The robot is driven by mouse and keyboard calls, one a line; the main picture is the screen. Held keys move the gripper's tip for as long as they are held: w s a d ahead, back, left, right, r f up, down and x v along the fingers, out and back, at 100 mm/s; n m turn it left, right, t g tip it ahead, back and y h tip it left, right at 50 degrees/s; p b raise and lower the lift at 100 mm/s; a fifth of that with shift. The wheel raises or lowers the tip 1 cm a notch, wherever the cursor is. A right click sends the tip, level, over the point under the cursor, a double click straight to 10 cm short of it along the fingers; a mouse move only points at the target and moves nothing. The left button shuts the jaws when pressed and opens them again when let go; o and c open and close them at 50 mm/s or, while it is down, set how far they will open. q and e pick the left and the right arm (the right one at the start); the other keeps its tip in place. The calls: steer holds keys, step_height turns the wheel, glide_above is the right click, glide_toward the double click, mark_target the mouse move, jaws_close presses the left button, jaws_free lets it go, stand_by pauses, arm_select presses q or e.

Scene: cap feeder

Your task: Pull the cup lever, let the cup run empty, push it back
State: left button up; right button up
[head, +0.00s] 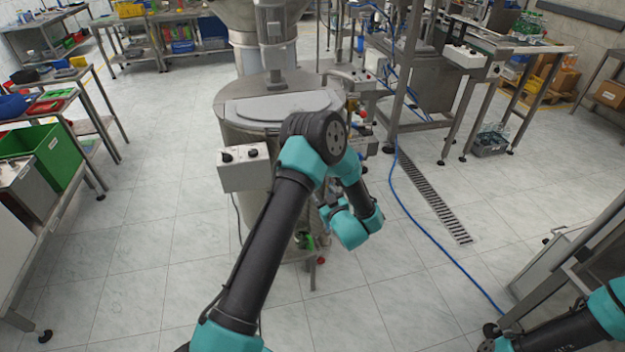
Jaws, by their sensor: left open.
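The steel cap feeder (232,110), a round drum with a grey lid, stands in the upper middle of the head view. My left arm reaches up in front of it and bends back down at its right side. My left gripper (327,213) is small and partly covered by my wrist; it is open, low beside the feeder's front right. Small fittings with red and yellow parts (362,114) sit at the feeder's right edge. I cannot make out the cup or its lever for sure. My right arm shows at the bottom right, its gripper out of view.
A white control box (244,167) with dark knobs is on the feeder's front left. A blue hose (412,215) runs along the floor beside a drain grate (435,200). A green bin (50,155) stands at left.

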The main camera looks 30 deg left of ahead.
arm_select(q)
steer(key=x, duration=0.9)
steer(key=shift+a, duration=0.1)
jaws_close()
